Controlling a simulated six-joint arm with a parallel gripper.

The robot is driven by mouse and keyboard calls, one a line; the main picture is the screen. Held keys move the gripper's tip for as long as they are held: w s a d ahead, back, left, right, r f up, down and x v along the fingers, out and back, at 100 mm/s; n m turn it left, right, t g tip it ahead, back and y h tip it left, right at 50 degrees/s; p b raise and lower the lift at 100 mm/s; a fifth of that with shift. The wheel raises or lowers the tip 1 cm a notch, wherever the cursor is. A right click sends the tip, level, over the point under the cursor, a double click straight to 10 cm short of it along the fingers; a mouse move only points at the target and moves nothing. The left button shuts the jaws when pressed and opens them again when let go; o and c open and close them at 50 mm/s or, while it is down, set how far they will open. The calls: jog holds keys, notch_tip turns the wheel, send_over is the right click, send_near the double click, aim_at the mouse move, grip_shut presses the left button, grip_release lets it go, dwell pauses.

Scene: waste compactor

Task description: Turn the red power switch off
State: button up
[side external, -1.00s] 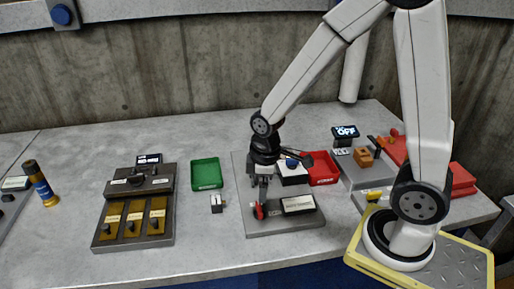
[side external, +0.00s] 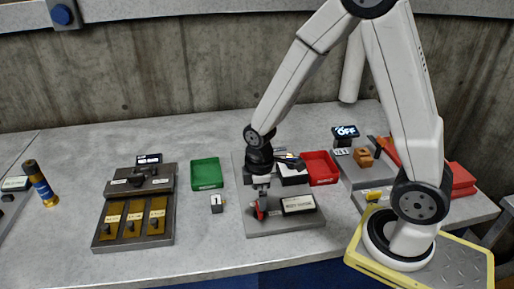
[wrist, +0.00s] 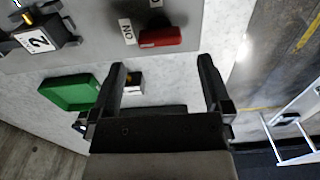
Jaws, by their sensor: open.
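The red power switch (side external: 259,212) stands on the front left part of a grey panel (side external: 285,226) in the side view. In the wrist view its red handle (wrist: 160,37) lies just ahead of my fingertips, with an ON label (wrist: 128,31) beside it and a second, cut-off label above. My gripper (side external: 261,190) is directly above the switch in the side view, pointing down. In the wrist view my gripper (wrist: 162,66) is open and empty, its fingers wide apart. The handle is apart from both fingers there; contact is hard to judge from the side.
A white-labelled box (side external: 298,205) sits right of the switch. A black-and-white block (side external: 292,175) and a red tray (side external: 320,168) are behind. A green tray (side external: 206,173) and a small numbered cube (side external: 216,203) are to the left. A display (side external: 345,132) at right reads OFF.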

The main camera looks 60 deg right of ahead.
jog(key=shift+f, duration=2.55)
jog(key=c, duration=1.2)
jog(key=shift+o, duration=0.2)
